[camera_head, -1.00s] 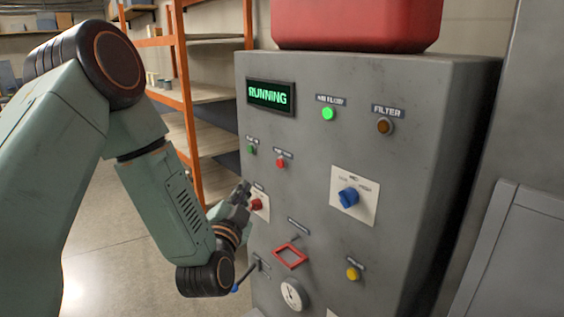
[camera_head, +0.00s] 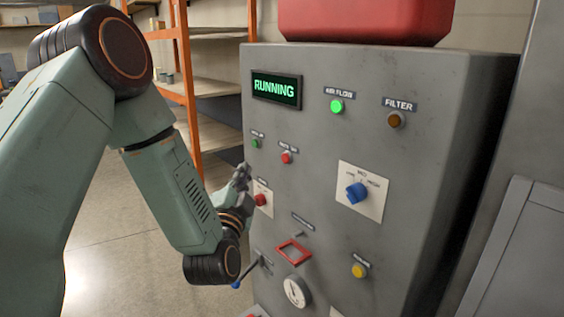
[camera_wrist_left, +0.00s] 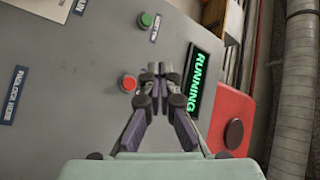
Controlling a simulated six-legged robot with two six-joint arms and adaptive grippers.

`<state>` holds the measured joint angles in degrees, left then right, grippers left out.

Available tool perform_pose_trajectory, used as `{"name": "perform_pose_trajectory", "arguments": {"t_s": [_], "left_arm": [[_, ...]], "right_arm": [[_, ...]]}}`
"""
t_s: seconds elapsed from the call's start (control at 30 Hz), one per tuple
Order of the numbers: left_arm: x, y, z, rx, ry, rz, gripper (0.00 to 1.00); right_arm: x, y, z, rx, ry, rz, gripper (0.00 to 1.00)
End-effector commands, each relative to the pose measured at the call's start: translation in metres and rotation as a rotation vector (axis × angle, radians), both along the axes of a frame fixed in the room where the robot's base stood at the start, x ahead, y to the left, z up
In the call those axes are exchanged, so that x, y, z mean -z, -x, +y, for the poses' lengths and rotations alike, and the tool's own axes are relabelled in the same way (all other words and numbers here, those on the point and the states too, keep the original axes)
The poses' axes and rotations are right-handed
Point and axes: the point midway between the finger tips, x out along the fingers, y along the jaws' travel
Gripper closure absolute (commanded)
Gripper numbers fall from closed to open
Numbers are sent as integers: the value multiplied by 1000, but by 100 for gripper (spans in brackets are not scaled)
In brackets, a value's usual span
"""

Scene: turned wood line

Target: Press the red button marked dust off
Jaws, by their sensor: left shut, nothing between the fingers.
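The red button under a small label (camera_head: 286,158) sits right of a green button (camera_head: 255,143) on the grey machine panel, below the display; the label is too blurred to read. In the left wrist view the panel is turned sideways, with the red button (camera_wrist_left: 128,83) and green button (camera_wrist_left: 146,19). My left gripper (camera_head: 242,172) is shut and empty, in front of the panel's left edge in the head view. In the wrist view its fingertips (camera_wrist_left: 156,70) appear beside the red button, on the display side, not covering it. I see no contact. My right gripper is not in view.
The display (camera_head: 276,90) reads RUNNING and the air flow lamp (camera_head: 336,106) glows green. Another red button (camera_head: 261,200) on a pale plate is close to my left gripper. A blue knob (camera_head: 357,193), red frame (camera_head: 293,251), yellow button (camera_head: 359,271) and gauge (camera_head: 297,291) share the panel.

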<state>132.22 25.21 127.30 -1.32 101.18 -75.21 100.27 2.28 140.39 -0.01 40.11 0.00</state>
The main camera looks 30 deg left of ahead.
Motion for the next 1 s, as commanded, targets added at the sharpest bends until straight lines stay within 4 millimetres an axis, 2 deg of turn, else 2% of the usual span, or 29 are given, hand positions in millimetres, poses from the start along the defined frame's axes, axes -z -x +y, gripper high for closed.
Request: {"name": "perform_pose_trajectory", "arguments": {"t_s": [0.1, 0.5, 0.7, 1.0], "left_arm": [[3, -15, -8, 4, -4, -4, 100], [2, -58, -25, 0, -1, -2, 100], [1, -67, -28, 0, 1, -1, 100], [1, -69, -29, 0, 2, 0, 100]], "right_arm": [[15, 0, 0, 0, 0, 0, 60], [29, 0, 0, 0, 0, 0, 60], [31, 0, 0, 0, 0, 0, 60], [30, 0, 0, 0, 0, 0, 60]]}}
